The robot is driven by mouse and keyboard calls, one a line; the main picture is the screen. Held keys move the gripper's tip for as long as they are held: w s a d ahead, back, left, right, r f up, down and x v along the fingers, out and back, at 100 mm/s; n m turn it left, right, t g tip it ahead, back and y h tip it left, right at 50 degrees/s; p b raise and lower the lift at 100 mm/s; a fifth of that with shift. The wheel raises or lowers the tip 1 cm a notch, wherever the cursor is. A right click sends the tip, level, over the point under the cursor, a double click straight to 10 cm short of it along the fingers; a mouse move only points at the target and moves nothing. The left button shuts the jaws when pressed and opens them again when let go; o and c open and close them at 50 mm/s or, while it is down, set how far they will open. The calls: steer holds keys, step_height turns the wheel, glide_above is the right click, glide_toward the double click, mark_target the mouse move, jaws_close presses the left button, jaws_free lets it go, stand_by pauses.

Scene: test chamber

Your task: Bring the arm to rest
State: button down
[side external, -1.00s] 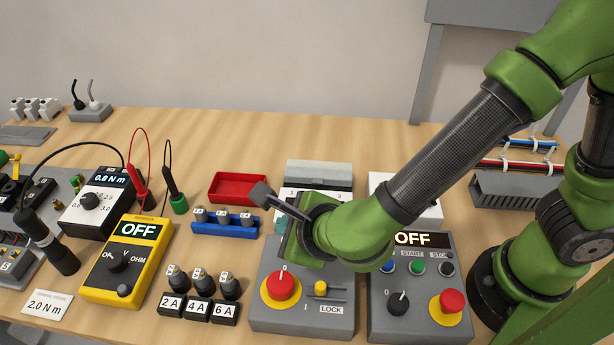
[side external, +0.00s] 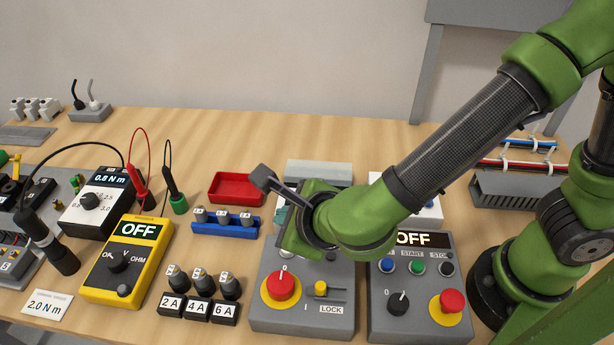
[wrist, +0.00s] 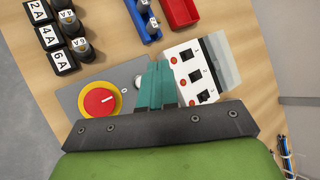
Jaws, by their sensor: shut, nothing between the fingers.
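My gripper shows in the wrist view (wrist: 158,68) with its two teal fingers together and nothing between them. The fingers are over the gap between the grey switch box with the red knob (wrist: 85,97) and the white box with several black switches (wrist: 190,72). In the side view my wrist is raised above the back of the grey switch box (side external: 262,312). The fingers are mostly hidden there behind my wrist. My green and black arm reaches in from the right, bent at the elbow.
An OFF control box (side external: 378,325) stands right of the switch box. A red tray (side external: 236,188), a blue rack (side external: 225,229) and a yellow meter (side external: 112,290) stand to the left. A wire duct (side external: 515,190) is at the right. Bare table shows at the back.

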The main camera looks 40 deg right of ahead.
steer(key=m, duration=0.2)
steer(key=s+d+f+m, duration=0.1)
steer(key=d+m+g, duration=0.1)
steer(key=m, duration=0.1)
steer(key=shift+s+f+m+h, duration=0.15)
steer(key=shift+s+m+h, duration=0.15)
steer(key=d+m, duration=0.2)
steer(key=m, duration=0.1)
steer(key=m+g, duration=0.1)
steer(key=m, duration=0.1)
steer(key=shift+s+d+h, duration=0.3)
steer(key=shift+d, duration=0.1)
steer(key=s+d+r+n+y, duration=0.1)
steer(key=d+r+n, duration=0.3)
steer(key=n, duration=0.7)
steer(key=s+d+r+n+y, duration=0.1)
steer(key=d+r+n, duration=0.3)
steer(key=d+n, duration=0.5)
steer(key=s+d+r+n+y, duration=0.1)
steer(key=d+r+n, duration=0.3)
steer(key=n, duration=1.1)
steer(key=shift+s+d+r+y, duration=0.35)
steer(key=shift+s+d, duration=0.45)
steer(key=shift+d, duration=0.45)
